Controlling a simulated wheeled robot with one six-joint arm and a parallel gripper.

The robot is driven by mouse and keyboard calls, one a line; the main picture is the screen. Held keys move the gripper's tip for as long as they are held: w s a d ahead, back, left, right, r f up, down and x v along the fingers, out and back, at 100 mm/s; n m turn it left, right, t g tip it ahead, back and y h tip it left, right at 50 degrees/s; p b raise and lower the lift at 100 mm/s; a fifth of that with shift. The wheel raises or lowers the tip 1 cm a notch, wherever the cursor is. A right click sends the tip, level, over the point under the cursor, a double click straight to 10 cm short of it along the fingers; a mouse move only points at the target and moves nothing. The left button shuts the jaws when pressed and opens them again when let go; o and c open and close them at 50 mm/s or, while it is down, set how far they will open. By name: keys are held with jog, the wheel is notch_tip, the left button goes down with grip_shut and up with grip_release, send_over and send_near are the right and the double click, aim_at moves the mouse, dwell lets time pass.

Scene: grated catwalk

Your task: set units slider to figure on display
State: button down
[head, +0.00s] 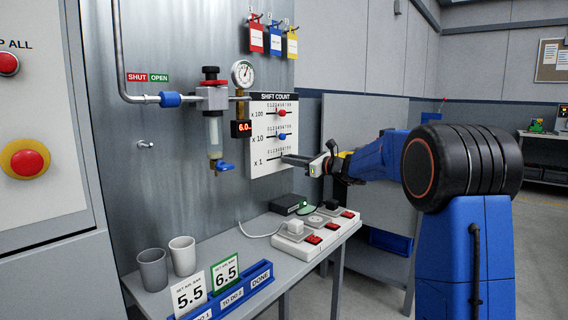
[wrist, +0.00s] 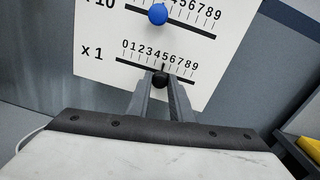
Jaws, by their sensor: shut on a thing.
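The SHIFT COUNT board (head: 259,153) on the wall has three slider rows. The x 100 row has a red knob (head: 281,113) and the x 10 row a blue knob (head: 282,136); the blue knob shows in the wrist view (wrist: 157,14). My gripper (head: 287,157) is at the x 1 row, its fingers shut on the black knob (wrist: 161,80). That knob's pointer stands near 4 or 5 on the scale. A small display (head: 241,128) with red digits, seemingly 6.0, sits left of the board under the gauge.
A valve unit (head: 213,97) and pressure gauge (head: 242,73) are left of the board. A bench below holds two cups (head: 182,256), cards reading 5.5 (head: 188,293) and 6.5 (head: 226,272) in a blue rack, and a socket strip (head: 303,240).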

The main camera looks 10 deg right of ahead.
jog(key=shift+w+d, duration=0.35)
jog(key=shift+d, duration=0.15)
jog(key=c, duration=1.6)
grip_release()
jog(key=v, duration=1.7)
jog(key=shift+s+d, duration=0.15)
